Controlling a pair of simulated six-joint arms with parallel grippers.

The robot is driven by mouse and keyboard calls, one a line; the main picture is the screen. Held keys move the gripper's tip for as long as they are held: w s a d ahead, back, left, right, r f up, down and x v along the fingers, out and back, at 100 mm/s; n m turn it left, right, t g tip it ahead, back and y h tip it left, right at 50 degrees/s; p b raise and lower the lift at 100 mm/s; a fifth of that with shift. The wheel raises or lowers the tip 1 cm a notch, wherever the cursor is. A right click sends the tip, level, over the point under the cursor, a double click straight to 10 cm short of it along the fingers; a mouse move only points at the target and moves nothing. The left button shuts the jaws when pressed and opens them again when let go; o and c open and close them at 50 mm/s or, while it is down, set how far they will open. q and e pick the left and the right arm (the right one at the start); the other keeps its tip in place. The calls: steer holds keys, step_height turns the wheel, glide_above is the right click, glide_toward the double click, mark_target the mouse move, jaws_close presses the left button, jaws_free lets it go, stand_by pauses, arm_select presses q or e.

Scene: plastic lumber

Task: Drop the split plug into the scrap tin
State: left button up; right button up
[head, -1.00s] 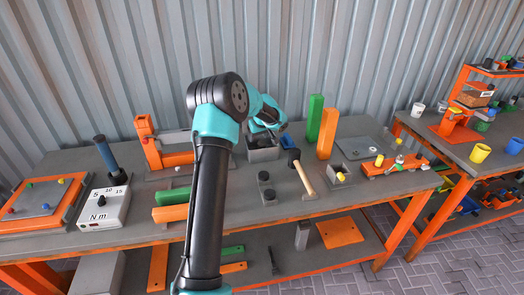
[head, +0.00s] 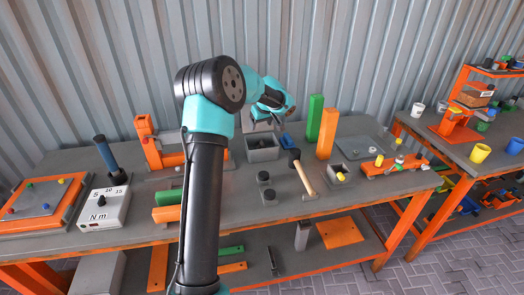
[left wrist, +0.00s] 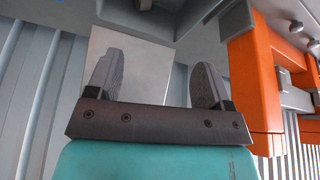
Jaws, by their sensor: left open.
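An open grey box (head: 262,155), which looks like the scrap tin, stands at the back middle of the bench. Small dark pieces lie inside it; I cannot tell whether one is the split plug. My left gripper (head: 262,122) is above and behind the box, partly hidden by my own arm. In the left wrist view my left gripper (left wrist: 157,66) is open, its two fingers apart, with nothing seen held between them. A pale grey surface shows behind the fingers. My right gripper is out of view.
Green (head: 314,121) and orange (head: 328,133) upright boards stand right of the box. A mallet (head: 303,174) and a smaller grey box (head: 338,176) are in front. An orange clamp frame (head: 152,150) stands left. A second bench (head: 462,150) is at the right.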

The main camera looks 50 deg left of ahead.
arm_select(q)
steer(key=v, duration=0.9)
steer(key=shift+d+f, duration=0.1)
steer(key=shift+f, duration=0.1)
stand_by(0.3)
